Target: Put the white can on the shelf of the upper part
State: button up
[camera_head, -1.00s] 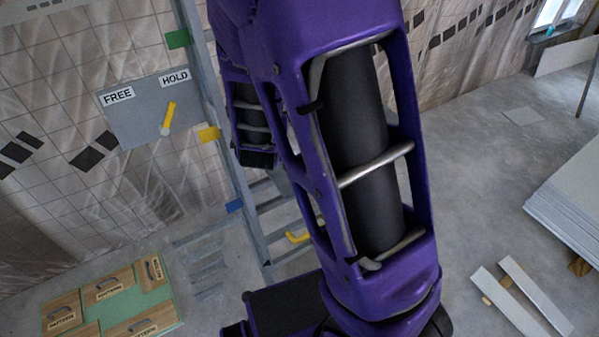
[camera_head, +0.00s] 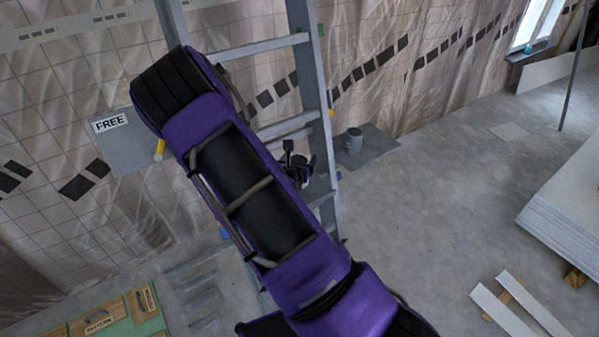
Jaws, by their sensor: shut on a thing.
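My gripper (camera_head: 300,168) is small and dark beside the grey metal lift frame (camera_head: 313,90), right of my purple arm. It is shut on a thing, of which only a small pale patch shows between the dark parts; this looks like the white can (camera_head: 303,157). Its outline and tilt are too small to tell. I cannot make out the shelf of the upper part for certain; my arm covers much of the frame. The frame's crossbars (camera_head: 285,127) show behind the arm.
Panels (camera_head: 570,200) are stacked at right. Wooden boards (camera_head: 95,325) lie lower left.

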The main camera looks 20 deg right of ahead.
jog(key=shift+f, duration=2.05)
jog(key=shift+f+b, duration=0.1)
jog(key=shift+b, duration=0.2)
jog(key=o, duration=1.4)
jog(key=shift+f, duration=0.1)
jog(key=shift+a+r, duration=0.1)
jog(key=shift+r, duration=0.15)
jog(key=v, duration=1.2)
jog(key=shift+p, duration=0.4)
